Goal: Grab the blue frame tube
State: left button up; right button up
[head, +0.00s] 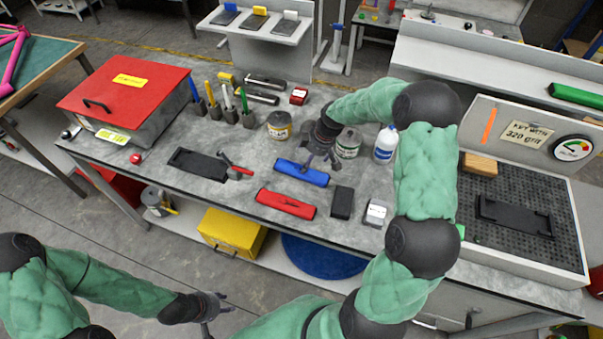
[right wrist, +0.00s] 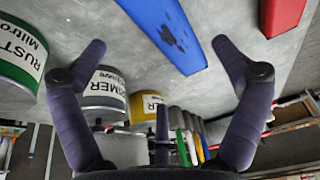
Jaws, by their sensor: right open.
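The blue frame tube (head: 302,173) lies on the grey workbench in the head view. It has dark specks and also shows at the top of the right wrist view (right wrist: 168,32). My right gripper (head: 318,158) is just above and behind the tube in the head view. In the right wrist view the gripper (right wrist: 158,56) has its fingers spread and empty, with the tube ahead and between them, apart from both. My left gripper (head: 218,311) is away from the bench at the lower left, its fingers apart and empty.
A red tube (head: 286,205) lies in front of the blue one. Cans (head: 279,125) and a white bottle (head: 386,144) stand close behind my right gripper. A black block (head: 342,203) and a dark tray (head: 198,164) flank the tubes. A red-lidded box (head: 124,88) stands at left.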

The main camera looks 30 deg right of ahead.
aim_at(313, 177)
jog(key=shift+a+b+x, duration=0.15)
jog(key=shift+x, duration=1.35)
jog(key=shift+a+b+x, duration=0.15)
jog(key=shift+x, duration=1.4)
jog(key=shift+s+r, duration=0.1)
jog(key=c, duration=1.4)
